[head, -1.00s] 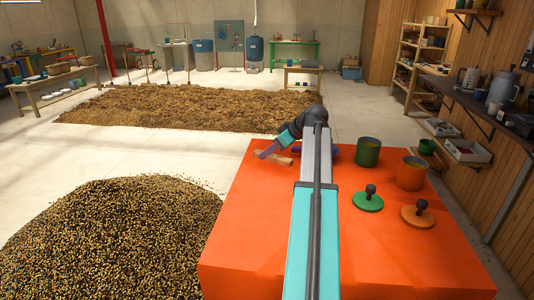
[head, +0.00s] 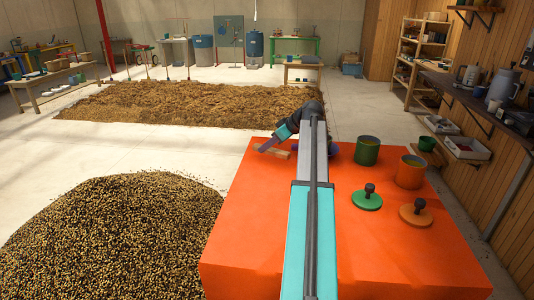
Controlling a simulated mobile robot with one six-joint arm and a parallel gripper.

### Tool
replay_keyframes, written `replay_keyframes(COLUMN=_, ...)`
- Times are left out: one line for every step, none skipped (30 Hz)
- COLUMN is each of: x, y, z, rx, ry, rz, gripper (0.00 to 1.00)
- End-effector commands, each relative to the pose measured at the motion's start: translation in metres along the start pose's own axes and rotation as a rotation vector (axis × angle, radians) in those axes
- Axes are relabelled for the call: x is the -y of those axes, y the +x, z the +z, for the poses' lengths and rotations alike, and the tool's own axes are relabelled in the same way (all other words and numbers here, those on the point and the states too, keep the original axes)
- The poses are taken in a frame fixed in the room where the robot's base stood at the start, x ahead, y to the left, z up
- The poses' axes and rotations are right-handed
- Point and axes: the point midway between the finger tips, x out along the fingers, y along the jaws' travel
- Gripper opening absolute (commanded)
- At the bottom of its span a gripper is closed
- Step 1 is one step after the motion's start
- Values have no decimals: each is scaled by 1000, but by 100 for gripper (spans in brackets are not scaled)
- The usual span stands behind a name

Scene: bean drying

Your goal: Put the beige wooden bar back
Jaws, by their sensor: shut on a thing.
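The beige wooden bar (head: 279,154) is at the far left part of the orange table top (head: 262,235) in the head view. My gripper (head: 263,149) reaches down to it from the upper right and is shut on it. The fingers cover part of the bar. I cannot tell whether the bar touches the table or is slightly above it.
A green can (head: 367,152) and an orange can (head: 410,173) stand right of my arm. A green knobbed lid (head: 367,201) and an orange one (head: 416,216) lie in front. The table's front is clear.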

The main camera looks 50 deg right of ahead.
Motion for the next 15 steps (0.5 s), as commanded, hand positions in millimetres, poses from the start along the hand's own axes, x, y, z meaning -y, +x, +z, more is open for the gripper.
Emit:
replay_keyframes(x=-4, y=1, z=-3, rx=0, ry=0, rz=0, gripper=0)
replay_keyframes(x=-2, y=3, z=0, rx=0, ry=0, rz=-1, gripper=0)
replay_keyframes(x=-2, y=5, z=3, rx=0, ry=0, rz=-1, gripper=0)
replay_keyframes(x=-1, y=6, z=5, rx=1, ry=0, rz=-1, gripper=0)
replay_keyframes(x=-1, y=8, z=7, rx=1, ry=1, rz=-2, gripper=0)
replay_keyframes(x=-1, y=11, z=9, rx=1, ry=1, rz=-2, gripper=0)
replay_keyframes(x=-1, y=12, z=11, rx=1, ry=1, rz=-1, gripper=0)
replay_keyframes(x=-1, y=14, z=12, rx=1, ry=1, rz=-1, gripper=0)
replay_keyframes(x=-1, y=17, z=15, rx=1, ry=1, rz=-1, gripper=0)
replay_keyframes(x=-1, y=18, z=17, rx=1, ry=1, rz=-1, gripper=0)
replay_keyframes(x=-1, y=20, z=18, rx=1, ry=1, rz=-1, gripper=0)
replay_keyframes(x=-1, y=22, z=20, rx=1, ry=0, rz=-1, gripper=0)
replay_keyframes(x=-1, y=23, z=21, rx=1, ry=0, rz=-1, gripper=0)
replay_keyframes(x=-1, y=24, z=22, rx=0, ry=0, rz=-1, gripper=0)
replay_keyframes(x=-2, y=25, z=23, rx=0, ry=0, rz=-1, gripper=0)
